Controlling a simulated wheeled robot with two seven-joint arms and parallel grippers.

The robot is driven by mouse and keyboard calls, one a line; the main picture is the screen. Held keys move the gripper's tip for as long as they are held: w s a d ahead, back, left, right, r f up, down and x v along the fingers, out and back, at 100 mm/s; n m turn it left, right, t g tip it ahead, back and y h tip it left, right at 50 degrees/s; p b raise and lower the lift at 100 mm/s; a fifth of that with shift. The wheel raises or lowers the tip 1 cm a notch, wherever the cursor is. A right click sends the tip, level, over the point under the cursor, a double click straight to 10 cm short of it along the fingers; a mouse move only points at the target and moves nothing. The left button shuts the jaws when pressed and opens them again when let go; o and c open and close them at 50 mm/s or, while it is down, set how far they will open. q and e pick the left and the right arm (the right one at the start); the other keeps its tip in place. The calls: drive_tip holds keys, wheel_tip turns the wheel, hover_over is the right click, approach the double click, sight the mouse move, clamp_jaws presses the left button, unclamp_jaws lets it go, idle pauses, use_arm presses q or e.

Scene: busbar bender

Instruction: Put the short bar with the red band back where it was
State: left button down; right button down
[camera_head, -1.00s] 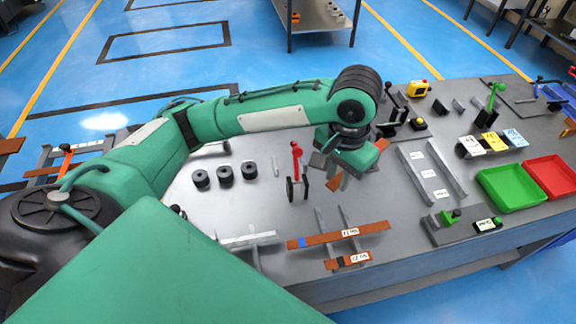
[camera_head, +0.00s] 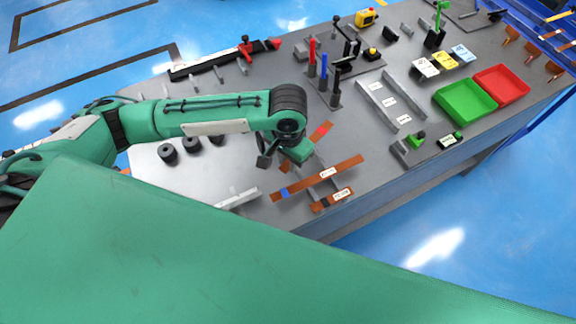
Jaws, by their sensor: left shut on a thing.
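My left gripper (camera_head: 293,158) is shut on a short copper bar. The bar's red band (camera_head: 321,131) shows beyond the gripper at the upper right, and its other end peeks out at the lower left. The gripper hides the middle of the bar and most of its own fingers. A long copper bar with a blue band (camera_head: 325,175) lies just in front of the gripper, on supports. A shorter copper bar with a dark band (camera_head: 332,200) lies nearer the table's front edge. I cannot tell the held bar's exact height. My right gripper is not in view.
A grey bar (camera_head: 238,199) lies left of the copper bars. Black cylinders (camera_head: 191,145) stand behind it. Grey rails (camera_head: 384,104), tools with red and blue handles (camera_head: 323,66), a green tray (camera_head: 464,99) and a red tray (camera_head: 501,85) are to the right.

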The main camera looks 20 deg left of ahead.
sight(288, 164)
use_arm(q)
drive_tip(key=shift+f, duration=0.3)
wheel_tip(288, 164, down, 4)
drive_tip(key=shift+r+p, duration=0.25)
drive_tip(key=shift+p, duration=0.05)
drive_tip(key=shift+f, duration=0.25)
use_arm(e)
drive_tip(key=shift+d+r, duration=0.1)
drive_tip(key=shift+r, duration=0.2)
use_arm(q)
drive_tip(key=shift+f, duration=0.4)
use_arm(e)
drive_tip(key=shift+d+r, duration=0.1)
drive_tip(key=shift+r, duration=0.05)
use_arm(q)
drive_tip(key=shift+f, duration=0.1)
drive_tip(key=c, duration=1.2)
unclamp_jaws()
drive_tip(key=shift+f, duration=0.1)
drive_tip(key=shift+c, duration=0.2)
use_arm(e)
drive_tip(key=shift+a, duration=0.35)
